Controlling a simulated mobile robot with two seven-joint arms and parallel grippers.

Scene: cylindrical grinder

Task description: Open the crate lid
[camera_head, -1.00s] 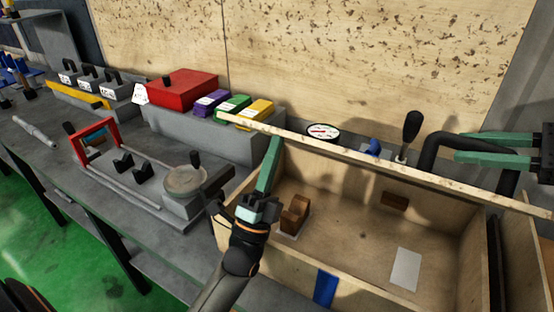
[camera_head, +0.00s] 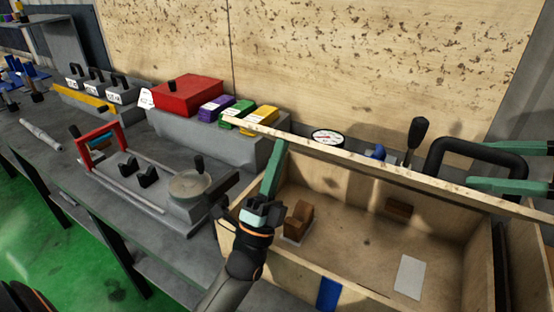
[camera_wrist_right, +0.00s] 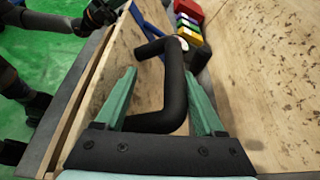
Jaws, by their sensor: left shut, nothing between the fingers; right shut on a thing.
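The wooden crate (camera_head: 335,250) stands open at the right of the head view, its inside visible. Its lid (camera_head: 375,168) is raised and shows nearly edge-on as a long pale strip. A black bar handle (camera_head: 437,152) stands out behind the lid's edge. My right gripper (camera_head: 477,165) is shut on this handle; in the right wrist view its green fingers lie on both sides of the black handle (camera_wrist_right: 173,85). My left gripper (camera_head: 281,145) is shut and empty, fingers pointing up at the crate's left end, tips near the lid's edge. Whether they touch the lid is unclear.
Inside the crate are a brown block (camera_head: 298,220) and a pale card (camera_head: 409,276). Left of it on the grey bench are a fixture with a round plate (camera_head: 190,186), a red box (camera_head: 187,95) and coloured boxes (camera_head: 240,112). A wooden panel (camera_head: 370,60) rises behind.

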